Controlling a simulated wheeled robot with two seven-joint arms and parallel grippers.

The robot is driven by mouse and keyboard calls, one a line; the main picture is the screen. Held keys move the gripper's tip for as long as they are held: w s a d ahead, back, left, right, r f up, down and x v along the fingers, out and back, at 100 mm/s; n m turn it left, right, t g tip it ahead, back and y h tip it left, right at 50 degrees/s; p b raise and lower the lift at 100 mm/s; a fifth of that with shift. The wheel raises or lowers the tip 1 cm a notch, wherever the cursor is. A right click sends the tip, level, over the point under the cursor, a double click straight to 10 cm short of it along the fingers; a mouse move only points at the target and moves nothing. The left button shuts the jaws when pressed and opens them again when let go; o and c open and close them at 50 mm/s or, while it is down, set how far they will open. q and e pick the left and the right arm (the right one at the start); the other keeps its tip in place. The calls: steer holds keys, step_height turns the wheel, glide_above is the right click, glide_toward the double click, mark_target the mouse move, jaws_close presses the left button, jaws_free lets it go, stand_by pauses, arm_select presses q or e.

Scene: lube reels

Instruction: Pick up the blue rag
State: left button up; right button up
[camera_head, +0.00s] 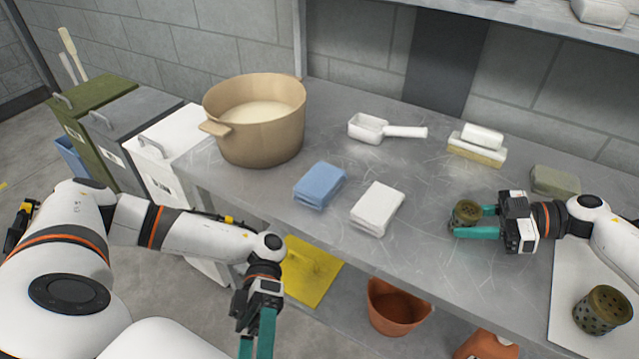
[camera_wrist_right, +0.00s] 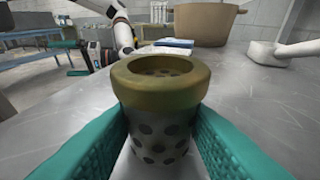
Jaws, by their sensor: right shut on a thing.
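The blue rag (camera_head: 320,185) lies folded on the grey metal table, left of a folded white rag (camera_head: 377,208). It also shows far off in the right wrist view (camera_wrist_right: 173,43). My right gripper (camera_head: 476,222) is at the right side of the table, shut on a perforated olive-brown cup (camera_head: 466,213). In the right wrist view the cup (camera_wrist_right: 158,105) stands upright between the teal fingers. My left gripper (camera_head: 257,345) hangs in front of the table edge, below and left of the blue rag. Its fingers point down and the gap between them is unclear.
A tan pot (camera_head: 262,145) stands behind the blue rag. A white scoop (camera_head: 385,129), a white roll on a block (camera_head: 478,142) and a green block (camera_head: 554,181) lie farther back. Another perforated cup (camera_head: 603,308) stands on a white mat (camera_head: 565,322). Bins (camera_head: 160,150) stand at left.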

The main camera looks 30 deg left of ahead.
arm_select(q)
steer(key=s+a+r+m+g+y, duration=0.2)
steer(key=a+r+m+g+y, duration=0.3)
steer(key=m+y, duration=0.55)
steer(key=w+d+r+m+t+h, duration=0.2)
steer(key=w+d+r+m+t, duration=0.35)
steer(key=w+d, duration=0.3)
steer(key=w+d+r+m+t+h, duration=0.2)
steer(key=w+d+r+m+t, duration=0.25)
steer(key=w+d+r, duration=0.45)
steer(key=n+t+y, duration=0.4)
steer(key=n+t, duration=0.5)
steer(key=t, duration=0.2)
glide_above(319, 179)
step_height(319, 179, down, 2)
step_height(319, 179, down, 12)
steer(key=shift+r, duration=0.2)
steer(key=shift+c, duration=0.3)
